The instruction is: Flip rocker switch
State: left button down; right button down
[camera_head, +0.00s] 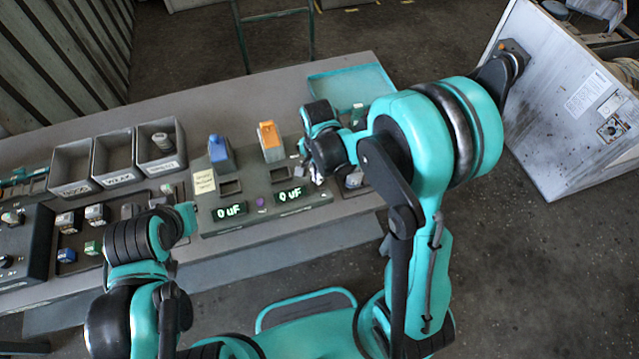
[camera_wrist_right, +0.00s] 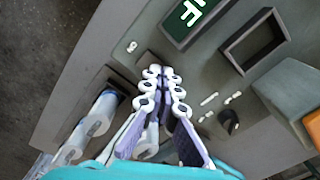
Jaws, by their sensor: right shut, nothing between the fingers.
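My right gripper (camera_head: 318,178) is over the right end of the grey test panel (camera_head: 215,222). In the right wrist view its fingers (camera_wrist_right: 164,73) are together and empty, with the tips over the panel face by a dark recess. A small black switch-like part (camera_wrist_right: 229,122) with white marks beside it sits to the right of the fingers, apart from them. I cannot tell for sure whether it is the rocker switch, or which way it is tilted. My left gripper (camera_head: 188,217) is near the panel's left end; its fingers cannot be made out.
The panel has two green-lit displays (camera_head: 290,195), a blue block (camera_head: 220,153) and an orange block (camera_head: 270,141). Grey bins (camera_head: 72,168) stand to the left. A teal tray (camera_head: 350,84) lies behind my right arm. Clear cylinders (camera_wrist_right: 98,118) lie left of my right fingers.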

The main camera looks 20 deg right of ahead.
jog(key=shift+r+p, duration=2.5)
jog(key=shift+r, duration=0.95)
jog(key=s+d+r+n+t+b, duration=0.1)
jog(key=s+d+n+t+b, duration=0.1)
jog(key=s+n+b, duration=0.3)
jog(key=s+d+n+t+b, duration=0.2)
jog(key=s+n+t+b, duration=0.3)
jog(key=b, duration=0.3)
jog(key=shift+s+d+r+n, duration=0.15)
jog(key=shift+d+r+n, duration=0.2)
jog(key=shift+n, duration=0.45)
